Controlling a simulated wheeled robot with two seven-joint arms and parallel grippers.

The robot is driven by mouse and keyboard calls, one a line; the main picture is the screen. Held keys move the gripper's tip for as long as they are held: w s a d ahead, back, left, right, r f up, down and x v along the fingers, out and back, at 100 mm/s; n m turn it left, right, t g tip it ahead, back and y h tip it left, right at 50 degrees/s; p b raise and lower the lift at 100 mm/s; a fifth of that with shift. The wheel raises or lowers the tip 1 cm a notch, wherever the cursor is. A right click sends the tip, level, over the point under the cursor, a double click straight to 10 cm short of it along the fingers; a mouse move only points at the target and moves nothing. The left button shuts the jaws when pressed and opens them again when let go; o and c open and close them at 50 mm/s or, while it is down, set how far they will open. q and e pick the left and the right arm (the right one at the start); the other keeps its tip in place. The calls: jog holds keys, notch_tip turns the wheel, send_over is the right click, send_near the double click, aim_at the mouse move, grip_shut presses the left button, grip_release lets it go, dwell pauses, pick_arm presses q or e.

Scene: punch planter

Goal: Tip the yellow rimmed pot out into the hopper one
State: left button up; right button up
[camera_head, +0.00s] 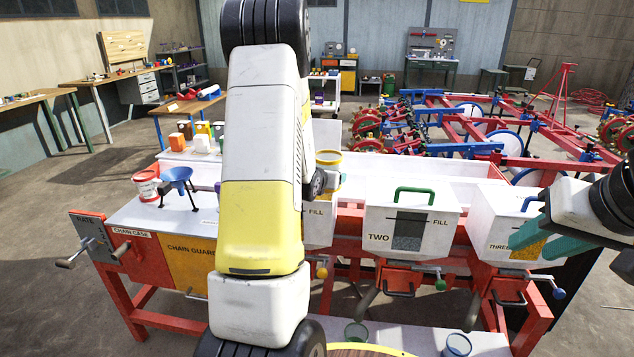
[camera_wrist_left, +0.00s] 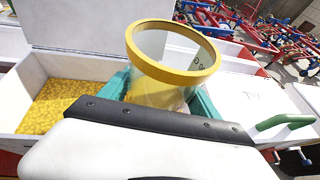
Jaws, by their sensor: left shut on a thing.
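The yellow rimmed pot (camera_wrist_left: 198,66) is clear-walled with a thick yellow rim. In the left wrist view it stands between the teal fingers of my left gripper (camera_wrist_left: 160,97), which is shut on it. Something yellowish shows low in it; I cannot tell how full it is. In the head view the pot (camera_head: 329,156) shows only partly behind my left arm. Hopper one (camera_head: 320,228) is mostly hidden by that arm. In the left wrist view an open hopper with yellow grains (camera_wrist_left: 60,106) lies left of the pot. My right gripper (camera_head: 540,240) is open in front of hopper three.
Hopper two (camera_head: 440,228) has a closed lid with a green handle (camera_head: 414,193). Hopper three (camera_head: 500,215) has a blue handle. A raised white lid (camera_wrist_left: 90,25) stands behind the grain.

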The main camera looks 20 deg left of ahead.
pick_arm(q)
jog(key=shift+d+r, duration=0.1)
jog(key=shift+r, duration=2.45)
jog(key=s+d+f+m+h, duration=0.1)
jog(key=s+d+m+h, duration=0.1)
jog(key=s+d, duration=0.2)
jog(key=s+d+f+m+h, duration=0.1)
jog(key=s+d, duration=0.4)
jog(key=d, duration=0.5)
jog(key=shift+s+d+m+h, duration=0.15)
jog(key=shift+d+m+h, duration=0.15)
jog(key=shift+m+h, duration=0.5)
